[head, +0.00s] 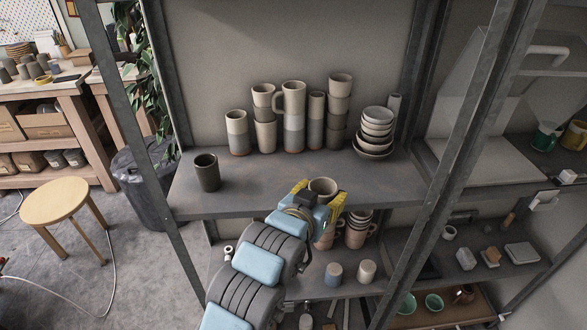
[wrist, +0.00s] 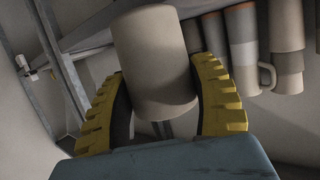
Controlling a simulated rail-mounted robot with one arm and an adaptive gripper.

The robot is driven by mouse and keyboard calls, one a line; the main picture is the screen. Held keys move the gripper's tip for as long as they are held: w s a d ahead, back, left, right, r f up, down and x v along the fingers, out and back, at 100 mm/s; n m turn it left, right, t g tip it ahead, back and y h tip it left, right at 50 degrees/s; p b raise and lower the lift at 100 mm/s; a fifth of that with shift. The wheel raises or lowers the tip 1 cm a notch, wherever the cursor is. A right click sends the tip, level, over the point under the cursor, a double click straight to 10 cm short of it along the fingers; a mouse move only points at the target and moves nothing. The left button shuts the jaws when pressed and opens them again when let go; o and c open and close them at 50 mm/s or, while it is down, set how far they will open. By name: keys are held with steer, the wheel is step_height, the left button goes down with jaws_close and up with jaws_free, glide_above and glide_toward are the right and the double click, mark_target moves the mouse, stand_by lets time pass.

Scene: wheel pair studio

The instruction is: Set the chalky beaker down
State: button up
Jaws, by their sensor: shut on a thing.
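The chalky beaker (head: 323,186), pale off-white, is between the yellow fingers of my gripper (head: 320,196) in the head view, at the front edge of the upper grey shelf (head: 248,197). In the wrist view the beaker (wrist: 156,62) fills the middle, with a ridged yellow finger of my gripper (wrist: 158,108) curved around each side. My gripper is shut on it. The beaker's lower part is hidden by my gripper in the head view, and I cannot tell whether it touches the shelf.
A dark cup (head: 207,172) stands at the shelf's left. A two-tone cup (head: 238,133), a mug (head: 293,118), stacked cups (head: 338,112) and stacked bowls (head: 374,135) line the back. The shelf is bare between the dark cup and my gripper. A metal post (head: 455,165) rises at right.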

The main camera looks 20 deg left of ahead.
steer(key=shift+n+y, duration=0.6)
steer(key=shift+y, duration=0.1)
steer(key=w+a+r, duration=0.1)
steer(key=w+a+r+p, duration=0.1)
steer(key=w+a, duration=0.1)
steer(key=w+a+r+p, duration=0.1)
steer(key=shift+w+a, duration=0.2)
steer(key=shift+w, duration=0.05)
steer(key=w+a+r+n+y+p, duration=0.25)
steer(key=a+r, duration=0.25)
steer(key=a, duration=0.3)
steer(key=shift+m, duration=0.45)
steer(key=shift+s+d+f+p, duration=0.1)
steer(key=shift+f+p, duration=1)
steer(key=shift+f, duration=3.1)
steer(key=shift+f, duration=0.15)
steer(key=o, duration=1.3)
